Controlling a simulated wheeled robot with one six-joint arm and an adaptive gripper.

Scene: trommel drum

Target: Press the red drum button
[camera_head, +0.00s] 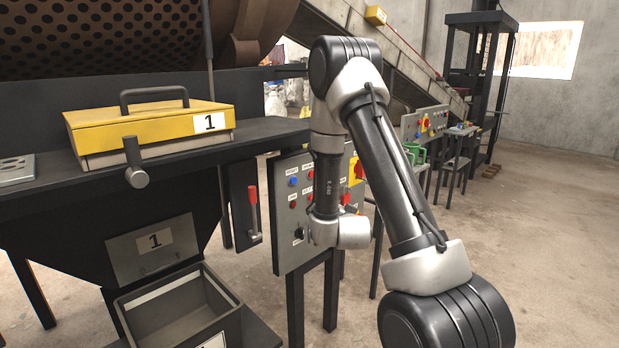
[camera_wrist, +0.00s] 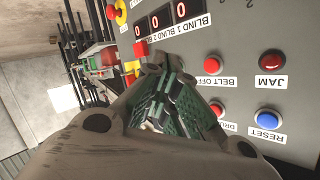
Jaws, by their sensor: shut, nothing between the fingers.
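A red round button (camera_wrist: 217,107) with a partly covered label starting "DRU" shows on the grey control panel (camera_wrist: 240,35) in the wrist view, just right of my gripper. My gripper (camera_wrist: 160,68) is shut and empty, its tips pointing toward the panel. No contact with the button shows. Another red button (camera_wrist: 212,65), labelled BELT OFF, sits above it. In the head view the panel (camera_head: 284,240) stands at the middle, partly hidden by my arm, and my gripper cannot be made out there.
A red JAM light or button (camera_wrist: 272,60) and a blue RESET button (camera_wrist: 268,120) are to the right. A smaller red button (camera_wrist: 140,50) is near the tips. A red-handled lever (camera_head: 252,210) is left of the panel. A yellow-lidded box (camera_head: 150,125) sits on the bench.

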